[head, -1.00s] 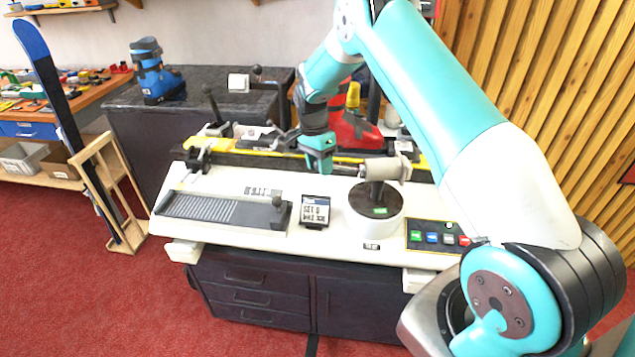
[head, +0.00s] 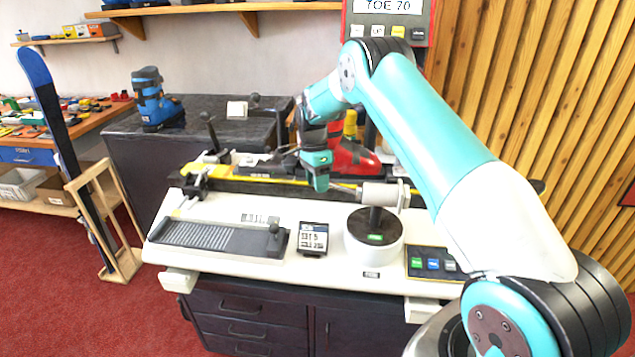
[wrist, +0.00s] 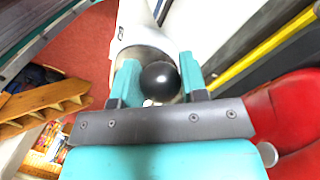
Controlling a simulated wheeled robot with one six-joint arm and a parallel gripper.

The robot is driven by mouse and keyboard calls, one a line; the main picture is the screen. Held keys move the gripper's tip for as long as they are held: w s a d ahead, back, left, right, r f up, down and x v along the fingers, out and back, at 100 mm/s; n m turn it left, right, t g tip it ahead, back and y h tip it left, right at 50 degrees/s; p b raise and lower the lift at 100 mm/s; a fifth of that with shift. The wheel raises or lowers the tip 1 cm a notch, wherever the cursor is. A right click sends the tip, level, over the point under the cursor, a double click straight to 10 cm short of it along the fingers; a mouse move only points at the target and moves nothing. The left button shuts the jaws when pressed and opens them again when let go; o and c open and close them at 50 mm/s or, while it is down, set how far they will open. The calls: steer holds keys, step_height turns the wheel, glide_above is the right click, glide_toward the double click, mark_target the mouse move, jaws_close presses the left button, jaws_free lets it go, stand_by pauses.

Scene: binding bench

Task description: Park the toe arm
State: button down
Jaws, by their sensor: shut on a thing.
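My gripper (head: 317,183) is over the back part of the white binding bench (head: 190,212), left of a grey cylinder head (head: 380,195). That head sits on a dark post above a round white drum (head: 360,247) and looks like the toe arm. In the wrist view, my two teal fingers (wrist: 160,84) are shut on a black ball knob (wrist: 160,80), with the pale cylinder (wrist: 142,45) right behind it. The join between knob and cylinder is hidden. In the head view, the gripper hides the knob.
A red boot (head: 352,158) stands behind the gripper, also close by at right in the wrist view (wrist: 290,110). A red-framed display (head: 388,8) reads "TOE 70". A ribbed plate (head: 205,236), a small label stand (head: 313,238) and a button panel (head: 433,263) line the bench front.

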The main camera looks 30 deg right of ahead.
steer(key=c, duration=0.7)
jaws_free()
steer(key=shift+w+d, duration=0.1)
steer(key=shift+d, duration=0.1)
steer(key=w+r, duration=0.1)
steer(key=r, duration=0.4)
steer(key=w+r+p, duration=0.1)
steer(key=r, duration=0.5)
steer(key=w+r, duration=0.1)
steer(key=r, duration=0.5)
steer(key=shift+w+d+r, duration=0.1)
steer(key=shift+d+r, duration=0.05)
steer(key=shift+d, duration=0.1)
